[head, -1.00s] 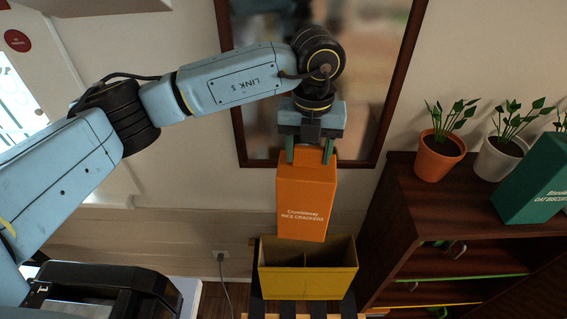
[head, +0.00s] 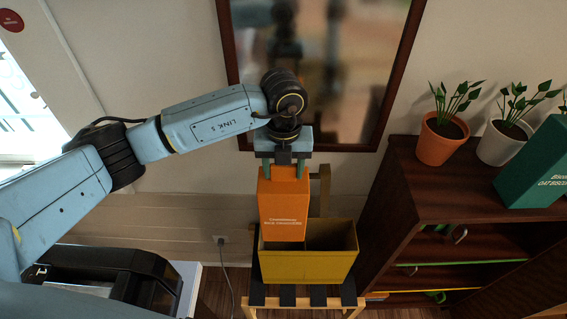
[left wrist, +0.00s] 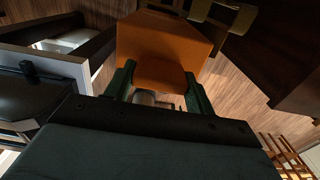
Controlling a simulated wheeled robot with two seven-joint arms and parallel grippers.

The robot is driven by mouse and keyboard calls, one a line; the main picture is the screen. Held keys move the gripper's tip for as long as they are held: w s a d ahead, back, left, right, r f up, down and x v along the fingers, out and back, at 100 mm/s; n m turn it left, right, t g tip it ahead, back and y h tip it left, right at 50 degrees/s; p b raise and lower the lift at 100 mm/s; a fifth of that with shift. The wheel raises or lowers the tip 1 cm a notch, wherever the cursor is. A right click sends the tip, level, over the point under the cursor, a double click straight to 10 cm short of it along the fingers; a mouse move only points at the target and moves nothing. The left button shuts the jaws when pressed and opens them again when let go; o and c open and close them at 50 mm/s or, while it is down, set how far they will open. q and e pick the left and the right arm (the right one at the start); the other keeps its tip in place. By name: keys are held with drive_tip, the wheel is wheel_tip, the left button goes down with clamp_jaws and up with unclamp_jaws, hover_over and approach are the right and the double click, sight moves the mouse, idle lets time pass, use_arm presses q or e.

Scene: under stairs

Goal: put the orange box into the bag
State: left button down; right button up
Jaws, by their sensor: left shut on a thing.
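The orange box (head: 284,208), labelled as rice crackers, hangs upright from my left gripper (head: 284,172). The gripper is shut on its upper end, and the box also shows between the fingers in the left wrist view (left wrist: 165,50). The bag (head: 308,267) is a mustard-yellow, open-topped holder with a divided inside and a strap-like handle standing at its back. The box's lower end is at the left part of the bag's opening, behind the front rim. I cannot tell how deep it is inside. My right gripper is not in view.
The bag stands on a slatted stool (head: 300,298). A dark wooden shelf (head: 425,205) at the right bears potted plants (head: 443,138) and a teal box (head: 535,170). A framed mirror (head: 320,75) hangs on the wall behind. A cable (head: 226,268) hangs from a wall socket.

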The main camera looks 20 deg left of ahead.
use_arm(q)
drive_tip(key=shift+f+b, duration=4.8)
drive_tip(key=shift+f, duration=1.9)
drive_tip(key=shift+c, duration=2.2)
unclamp_jaws()
wheel_tip(320, 180, up, 13)
drive_tip(key=shift+r+b, duration=0.2)
drive_tip(key=shift+b, duration=0.1)
drive_tip(key=shift+f, duration=0.1)
